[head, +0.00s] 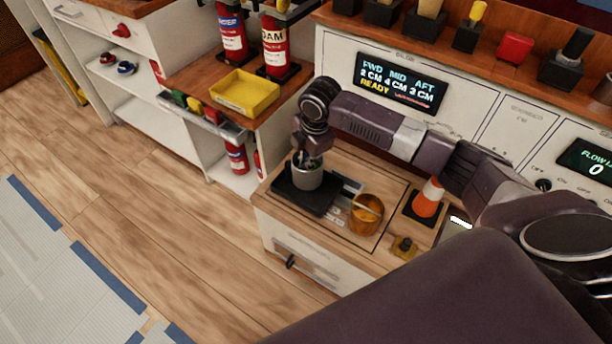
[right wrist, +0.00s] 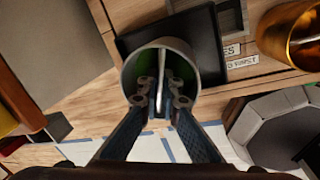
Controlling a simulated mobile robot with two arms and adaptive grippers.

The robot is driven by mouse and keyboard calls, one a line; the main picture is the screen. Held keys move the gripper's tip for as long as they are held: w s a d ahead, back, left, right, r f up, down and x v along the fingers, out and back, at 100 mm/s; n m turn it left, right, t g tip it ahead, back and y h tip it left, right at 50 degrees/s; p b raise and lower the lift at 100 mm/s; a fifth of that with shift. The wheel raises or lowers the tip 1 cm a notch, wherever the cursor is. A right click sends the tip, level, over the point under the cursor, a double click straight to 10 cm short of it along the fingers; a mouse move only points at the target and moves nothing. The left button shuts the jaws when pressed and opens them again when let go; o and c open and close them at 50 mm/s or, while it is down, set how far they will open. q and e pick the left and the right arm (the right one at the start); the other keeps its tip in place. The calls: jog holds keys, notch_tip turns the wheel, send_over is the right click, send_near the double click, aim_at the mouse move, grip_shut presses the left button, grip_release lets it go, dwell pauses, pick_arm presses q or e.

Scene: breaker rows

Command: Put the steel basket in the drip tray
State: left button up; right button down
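The steel basket (head: 307,176) is a small grey cylinder with a thin handle, upright, with a dark green inside in the right wrist view (right wrist: 128,75). My right gripper (head: 308,157) is above it, its fingers (right wrist: 161,88) closed in around the handle. The drip tray is the flat black tray (head: 285,194), which also shows in the right wrist view (right wrist: 212,50). In the head view the basket is over this tray; I cannot tell whether it touches it. The basket hides part of the tray. My left gripper is not in view.
A copper basket (head: 366,212) stands right of the tray, also in the right wrist view (right wrist: 272,40). An orange-and-white cone (head: 428,198) is farther right. A yellow bin (head: 246,93) and fire extinguishers (head: 274,45) are on the left counter. The wooden floor (head: 130,170) is clear.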

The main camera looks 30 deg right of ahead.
notch_tip(320, 180, down, 4)
jog(key=shift+f+b, duration=0.15)
jog(key=shift+b, duration=0.35)
jog(key=shift+w+f, duration=0.1)
jog(key=shift+f, duration=0.1)
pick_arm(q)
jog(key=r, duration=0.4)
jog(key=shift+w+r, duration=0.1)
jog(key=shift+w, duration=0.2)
pick_arm(e)
jog(key=c, duration=2.6)
grip_release()
jog(key=shift+f, duration=0.15)
jog(key=o, duration=0.4)
jog(key=shift+o, duration=0.2)
